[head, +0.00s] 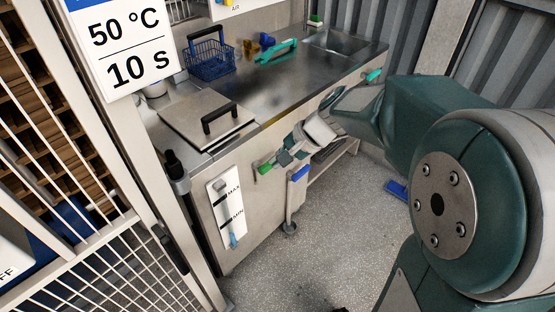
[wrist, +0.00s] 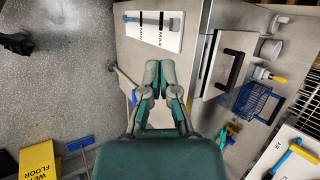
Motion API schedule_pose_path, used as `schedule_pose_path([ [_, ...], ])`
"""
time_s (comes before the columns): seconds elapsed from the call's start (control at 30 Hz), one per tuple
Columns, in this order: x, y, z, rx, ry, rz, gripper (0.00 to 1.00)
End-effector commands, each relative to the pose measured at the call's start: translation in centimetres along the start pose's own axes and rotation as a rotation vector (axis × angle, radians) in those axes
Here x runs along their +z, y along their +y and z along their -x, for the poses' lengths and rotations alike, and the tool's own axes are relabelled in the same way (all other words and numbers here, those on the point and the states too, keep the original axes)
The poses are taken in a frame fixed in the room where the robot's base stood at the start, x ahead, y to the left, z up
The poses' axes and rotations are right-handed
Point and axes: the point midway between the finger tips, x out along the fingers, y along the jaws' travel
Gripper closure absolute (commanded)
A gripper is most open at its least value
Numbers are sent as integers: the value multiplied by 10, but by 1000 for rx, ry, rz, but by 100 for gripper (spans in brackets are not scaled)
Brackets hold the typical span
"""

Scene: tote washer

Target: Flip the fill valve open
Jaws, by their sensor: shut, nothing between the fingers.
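My gripper (head: 284,158) is in front of the washer's front panel, below the counter edge. The wrist view shows its fingers (wrist: 159,70) closed together with nothing between them. A bright green piece (head: 265,168) shows right at the fingertips in the head view. It looks like a lever handle, but I cannot tell whether they touch. A blue handle-like piece (head: 300,173) is just below and right of the gripper; it also shows left of the fingers in the wrist view (wrist: 133,97). I cannot tell for sure which piece is the fill valve, and my fingers may hide part of it.
A MAX/MIN level gauge (head: 228,210) is on the washer front, left of my gripper. Above are a closed lid with a black handle (head: 219,118) and a blue basket (head: 208,60). A mesh guard (head: 85,260) stands at left.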

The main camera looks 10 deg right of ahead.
Motion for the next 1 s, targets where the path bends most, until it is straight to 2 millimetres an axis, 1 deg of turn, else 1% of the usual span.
schedule_pose_path([
  [0.03, -16, -2, -14, -29, -28, -74, 100],
  [0.13, -45, -9, -36, -99, -72, -214, 100],
  [0.23, -75, -11, -59, -169, -112, -357, 100],
  [0.37, -117, -7, -91, -260, -153, -543, 100],
  [0.4, -130, -4, -101, -289, -165, -601, 100],
  [0.47, -150, 2, -116, -332, -180, -687, 100],
  [0.5, -163, 7, -126, -361, -190, -746, 100],
  [0.57, -182, 16, -142, -405, -202, -833, 100],
  [0.6, -196, 23, -152, -434, -208, -892, 100],
  [0.67, -215, 35, -168, -479, -216, -978, 100],
  [0.7, -227, 44, -179, -509, -220, -1035, 100],
  [0.77, -245, 61, -195, -555, -225, -1124, 100],
  [0.8, -256, 72, -206, -585, -226, -1180, 100],
  [0.87, -272, 90, -221, -629, -227, -1260, 100],
  [0.9, -281, 102, -231, -657, -226, -1311, 100],
  [1.0, -298, 127, -249, -715, -221, -1411, 100],
])
